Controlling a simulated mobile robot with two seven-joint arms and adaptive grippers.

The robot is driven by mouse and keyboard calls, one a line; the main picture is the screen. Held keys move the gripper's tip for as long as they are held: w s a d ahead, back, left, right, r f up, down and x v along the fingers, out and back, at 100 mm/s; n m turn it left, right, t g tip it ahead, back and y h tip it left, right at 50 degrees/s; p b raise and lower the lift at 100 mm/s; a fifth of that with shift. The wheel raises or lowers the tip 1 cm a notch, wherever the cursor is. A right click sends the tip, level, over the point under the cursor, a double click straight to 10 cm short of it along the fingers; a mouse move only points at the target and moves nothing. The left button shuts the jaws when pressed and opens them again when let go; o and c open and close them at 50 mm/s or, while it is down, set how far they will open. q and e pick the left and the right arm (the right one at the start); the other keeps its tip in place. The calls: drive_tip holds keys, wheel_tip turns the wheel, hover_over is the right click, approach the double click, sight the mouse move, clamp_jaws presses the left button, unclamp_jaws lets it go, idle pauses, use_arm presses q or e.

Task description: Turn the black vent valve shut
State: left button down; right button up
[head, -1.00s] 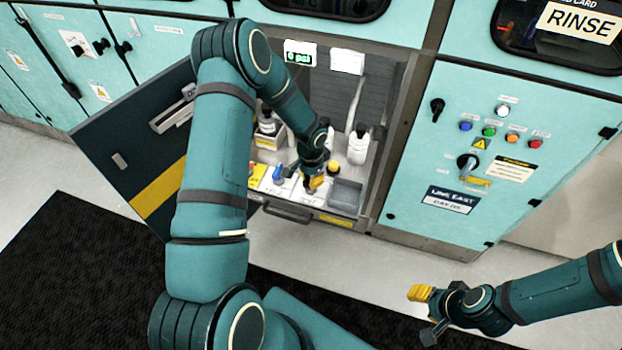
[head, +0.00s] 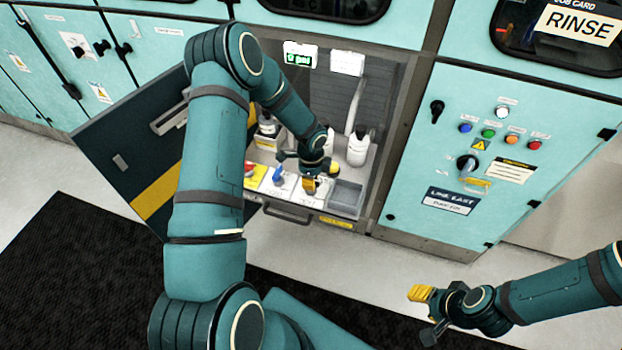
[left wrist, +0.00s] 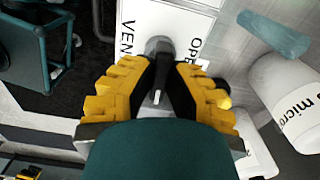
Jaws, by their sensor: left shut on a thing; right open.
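The black vent valve shows in the left wrist view as a dark rounded handle (left wrist: 160,45) on a white plate (left wrist: 200,18) lettered "VENT" and "OPEN". My left gripper (left wrist: 160,75) is shut on this handle, its yellow-padded fingers on either side. In the head view my left gripper (head: 309,187) reaches down into the open cabinet, and its fingers and wrist hide the valve there. The valve's exact angle is hard to tell. My right gripper (head: 426,313) is open and empty, out over the floor at the lower right.
A blue valve handle (head: 278,174) and a red one (head: 249,169) stand left of my left gripper. A grey tray (head: 346,194) and a white bottle (head: 358,148) are to its right. The dark cabinet door (head: 125,150) is swung open at left. A small display (head: 299,55) hangs above.

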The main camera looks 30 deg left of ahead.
use_arm(q)
drive_tip(key=shift+s+f+m, duration=0.1)
drive_tip(key=shift+m, duration=0.4)
drive_tip(key=c, duration=0.9)
unclamp_jaws()
drive_tip(key=shift+c, duration=0.2)
drive_tip(key=shift+r, duration=0.45)
wheel_tip(320, 180, up, 11)
